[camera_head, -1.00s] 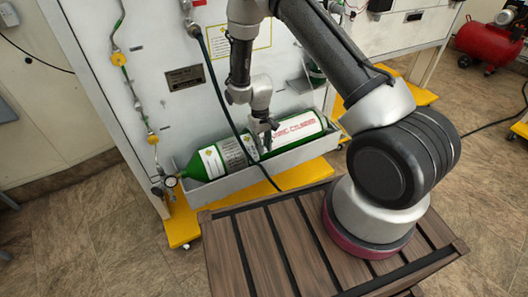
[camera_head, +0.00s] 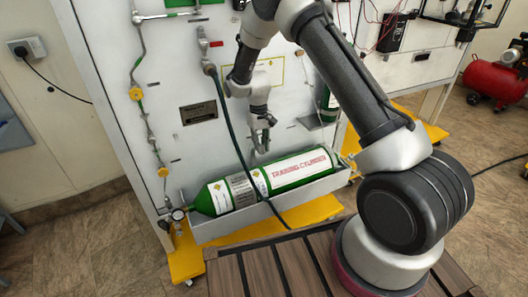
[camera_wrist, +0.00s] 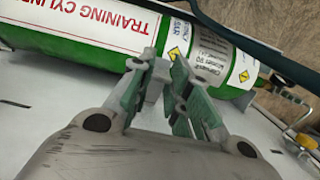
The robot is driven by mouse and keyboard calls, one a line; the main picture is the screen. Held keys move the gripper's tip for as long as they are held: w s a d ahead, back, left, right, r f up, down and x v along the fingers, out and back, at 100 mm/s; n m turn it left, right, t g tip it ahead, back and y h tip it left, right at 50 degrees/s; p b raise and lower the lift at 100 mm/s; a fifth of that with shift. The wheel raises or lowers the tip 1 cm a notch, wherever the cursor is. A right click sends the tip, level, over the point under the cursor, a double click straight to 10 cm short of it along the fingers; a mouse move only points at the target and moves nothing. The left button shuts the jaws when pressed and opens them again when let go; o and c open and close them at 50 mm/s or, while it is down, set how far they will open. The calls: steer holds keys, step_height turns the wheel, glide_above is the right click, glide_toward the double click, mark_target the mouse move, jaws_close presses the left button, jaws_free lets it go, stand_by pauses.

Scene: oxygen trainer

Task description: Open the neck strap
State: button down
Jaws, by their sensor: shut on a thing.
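The green training cylinder (camera_head: 300,170) with white labels lies on its side in a grey trough (camera_head: 215,231) at the front of the panel. It also shows in the wrist view (camera_wrist: 60,47). My gripper (camera_head: 262,146) is just above and behind the cylinder's upper side, close to the panel. In the wrist view my green-padded fingers (camera_wrist: 158,84) are close together, with a small pale grey piece (camera_wrist: 152,91) between them. I take this piece to be the neck strap, mostly hidden by the fingers.
A pressure gauge (camera_head: 178,214) is near the cylinder's left end. A slatted wooden surface (camera_head: 262,271) lies below.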

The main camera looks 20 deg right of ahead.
steer(key=c, duration=2.2)
jaws_free()
steer(key=shift+w+r, duration=0.1)
steer(key=shift+w, duration=0.4)
steer(key=o, duration=0.9)
steer(key=shift+s, duration=0.1)
steer(key=r, duration=0.5)
steer(key=w+r, duration=0.1)
steer(key=r, duration=0.1)
steer(key=shift+a+r, duration=0.15)
steer(key=shift+r, duration=0.05)
